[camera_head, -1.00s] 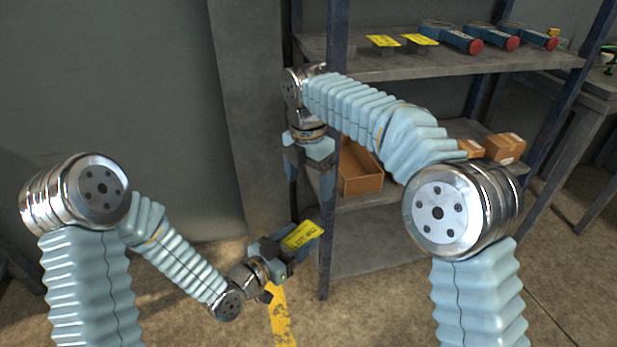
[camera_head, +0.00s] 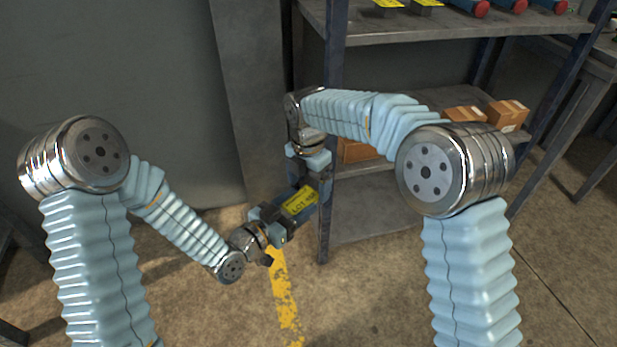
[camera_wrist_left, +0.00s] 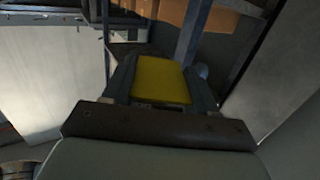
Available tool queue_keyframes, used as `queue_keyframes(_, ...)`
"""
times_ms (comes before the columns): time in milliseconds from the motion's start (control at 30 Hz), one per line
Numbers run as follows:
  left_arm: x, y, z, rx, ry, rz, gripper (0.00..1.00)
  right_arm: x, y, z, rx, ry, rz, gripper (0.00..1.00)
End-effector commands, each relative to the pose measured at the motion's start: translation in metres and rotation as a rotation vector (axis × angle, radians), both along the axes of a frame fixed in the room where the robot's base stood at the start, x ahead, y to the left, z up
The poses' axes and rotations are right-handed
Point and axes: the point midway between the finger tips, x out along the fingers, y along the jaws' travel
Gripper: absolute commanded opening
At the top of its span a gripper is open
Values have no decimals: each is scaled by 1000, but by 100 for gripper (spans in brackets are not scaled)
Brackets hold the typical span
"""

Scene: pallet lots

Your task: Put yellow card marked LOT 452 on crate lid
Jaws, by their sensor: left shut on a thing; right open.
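My left gripper (camera_head: 285,217) is shut on a yellow card (camera_head: 300,200) with dark print that starts "LOT 45"; the last digit is hard to read. The card is held up in the air in front of the shelf's left post. In the left wrist view the blank yellow face of the card (camera_wrist_left: 160,80) sits between the fingers. My right gripper (camera_head: 308,190) is open and points down, right behind the card, which partly hides it. I cannot tell if they touch. I cannot make out a crate lid in either view.
A grey metal shelf unit (camera_head: 440,32) stands ahead, with a dark upright post (camera_head: 333,60). Two more yellow cards (camera_head: 388,4) and red-ended blue tools lie on its upper board. Cardboard boxes (camera_head: 506,115) sit on the lower board. A worn yellow line (camera_head: 283,295) marks the floor.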

Motion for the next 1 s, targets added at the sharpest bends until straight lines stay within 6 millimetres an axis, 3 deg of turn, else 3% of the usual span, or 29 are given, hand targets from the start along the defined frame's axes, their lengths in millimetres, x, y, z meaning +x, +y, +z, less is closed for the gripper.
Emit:
queue_keyframes(100, 0, 0, 0, 0, 0, 0, 30, 0, 0, 0, 0, 0, 0, 87)
queue_keyframes(467, -2, -3, 0, 0, 0, -9, 31, 0, 1, 1, 4, -3, 1, 32)
queue_keyframes(567, -3, -4, 0, -2, 0, -13, 31, 1, 3, 1, 6, -5, 2, 29)
queue_keyframes(600, -3, -4, 0, -2, 0, -14, 65, 1, 3, 2, 7, -5, 2, 29)
queue_keyframes(733, -3, -4, 0, -1, 1, -13, 85, 0, 4, 2, 8, -5, 3, 29)
queue_keyframes(767, -3, -4, 0, -1, 1, -12, 89, 0, 4, 2, 8, -5, 3, 29)
queue_keyframes(1000, -1, -2, 0, -1, 1, -7, 89, 0, 2, 1, 5, -2, 2, 29)
